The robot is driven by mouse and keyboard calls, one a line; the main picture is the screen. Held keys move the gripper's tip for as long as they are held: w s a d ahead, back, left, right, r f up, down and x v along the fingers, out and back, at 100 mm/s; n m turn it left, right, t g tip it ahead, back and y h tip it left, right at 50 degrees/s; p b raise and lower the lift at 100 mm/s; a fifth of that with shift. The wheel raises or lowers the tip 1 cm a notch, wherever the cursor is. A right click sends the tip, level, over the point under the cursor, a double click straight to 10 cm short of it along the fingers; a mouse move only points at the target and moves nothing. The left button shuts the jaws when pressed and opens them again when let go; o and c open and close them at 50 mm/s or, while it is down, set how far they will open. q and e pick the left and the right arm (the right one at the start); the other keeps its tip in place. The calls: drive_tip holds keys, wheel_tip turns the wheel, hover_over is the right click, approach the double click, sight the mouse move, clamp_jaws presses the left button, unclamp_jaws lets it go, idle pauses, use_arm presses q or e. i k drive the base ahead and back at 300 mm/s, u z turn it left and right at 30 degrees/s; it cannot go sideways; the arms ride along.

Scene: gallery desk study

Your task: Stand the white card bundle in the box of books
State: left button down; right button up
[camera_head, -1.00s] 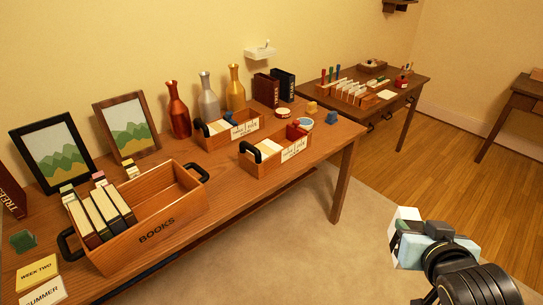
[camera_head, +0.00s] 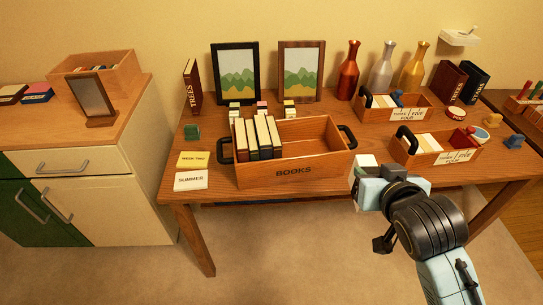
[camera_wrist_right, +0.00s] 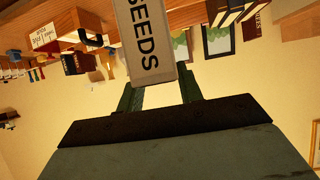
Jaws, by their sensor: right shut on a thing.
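The white card bundle (camera_wrist_right: 147,42), marked SEEDS, is between the fingers of my right gripper (camera_wrist_right: 160,92) in the right wrist view. In the head view only a small white part of the bundle (camera_head: 367,160) shows above my right gripper (camera_head: 364,178), which is shut on it. The gripper is in front of the table, to the right of the box of books (camera_head: 330,166). The wooden box has a BOOKS label and black end handles. Several books (camera_head: 257,137) stand upright in its left part; its right part looks empty. My left gripper is not in view.
Two smaller wooden boxes of cards (camera_head: 434,159) stand right of the book box. Two framed pictures (camera_head: 235,72) and three bottles (camera_head: 380,70) stand behind. Yellow and white card blocks (camera_head: 191,181) lie at the front left. A cabinet (camera_head: 90,160) stands left.

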sight(303, 152)
drive_tip(key=u, duration=0.05)
drive_tip(key=i, duration=1)
